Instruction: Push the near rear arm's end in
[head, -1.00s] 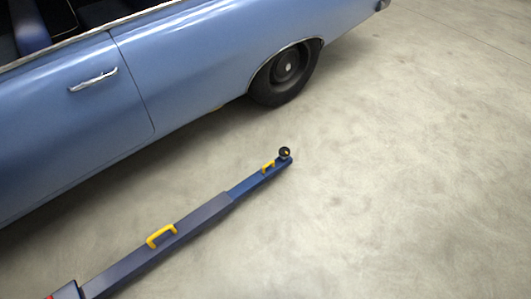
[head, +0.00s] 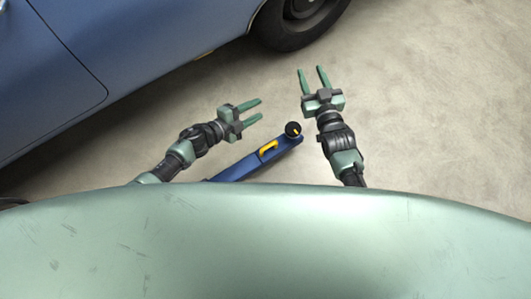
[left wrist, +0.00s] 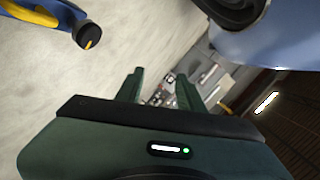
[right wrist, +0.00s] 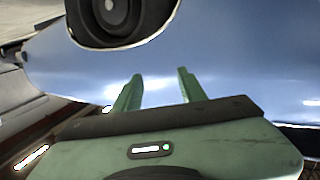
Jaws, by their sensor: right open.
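The blue lift arm's end (head: 280,147) lies low over the floor in the head view, with a yellow handle (head: 268,151) and a round black pad (head: 293,129) at its tip. The rest of the arm is hidden behind my own body. My left gripper (head: 256,112) is open and empty, just left of the pad and apart from it. My right gripper (head: 313,72) is open and empty, beyond the pad and to its right. In the left wrist view the pad (left wrist: 88,35) and yellow handle show at the upper left, outside the fingers.
The blue car (head: 120,50) stands across the upper left, with its rear wheel (head: 295,22) beyond my grippers. The right wrist view faces the car's side (right wrist: 230,60). Bare concrete floor (head: 430,110) is clear to the right.

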